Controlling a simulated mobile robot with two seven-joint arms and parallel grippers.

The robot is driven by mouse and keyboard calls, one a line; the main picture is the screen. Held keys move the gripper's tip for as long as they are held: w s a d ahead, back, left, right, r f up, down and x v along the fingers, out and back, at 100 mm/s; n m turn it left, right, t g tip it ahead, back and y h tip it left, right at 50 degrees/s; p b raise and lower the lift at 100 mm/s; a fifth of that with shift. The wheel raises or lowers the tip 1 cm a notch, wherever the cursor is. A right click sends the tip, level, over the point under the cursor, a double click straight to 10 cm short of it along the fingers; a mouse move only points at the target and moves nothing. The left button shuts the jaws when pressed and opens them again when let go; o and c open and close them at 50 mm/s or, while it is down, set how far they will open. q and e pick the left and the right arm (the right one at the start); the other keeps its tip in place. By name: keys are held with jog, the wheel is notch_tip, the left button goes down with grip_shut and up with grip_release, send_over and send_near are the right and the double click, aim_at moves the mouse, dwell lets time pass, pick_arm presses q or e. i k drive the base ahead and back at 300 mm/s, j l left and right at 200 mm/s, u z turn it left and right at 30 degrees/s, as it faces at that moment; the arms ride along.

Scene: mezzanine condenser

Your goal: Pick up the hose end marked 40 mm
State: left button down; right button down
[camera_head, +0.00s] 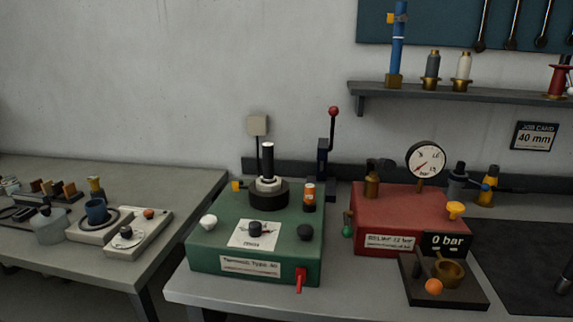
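No hose end with a readable 40 mm mark shows. A job card (535,136) on the wall at the right reads 40 mm. On the wall shelf stand a tall blue tube (397,45) with a brass-coloured foot, a grey fitting (432,65) and a whitish fitting (463,67), both with brass-coloured bases. A red spool-like piece (559,78) stands at the shelf's right, cut by the frame edge. Any marks on these are too small to read. Neither of my grippers is in view.
On the bench stand a green machine (205,262) and a red unit (362,225) with a gauge (425,160) and a 0 bar display (446,244). A dark mat (520,250) lies at right. The left table (190,185) holds a cup and small devices. A gap separates the tables.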

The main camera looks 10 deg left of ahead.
aim_at(269, 177)
jog(key=i+j, duration=0.15)
jog(key=j, duration=0.25)
jog(key=i+j+z, duration=0.1)
jog(key=j, duration=0.25)
jog(key=i+j, duration=0.15)
jog(key=j, duration=0.25)
jog(key=i+j+z, duration=0.1)
jog(key=j, duration=0.3)
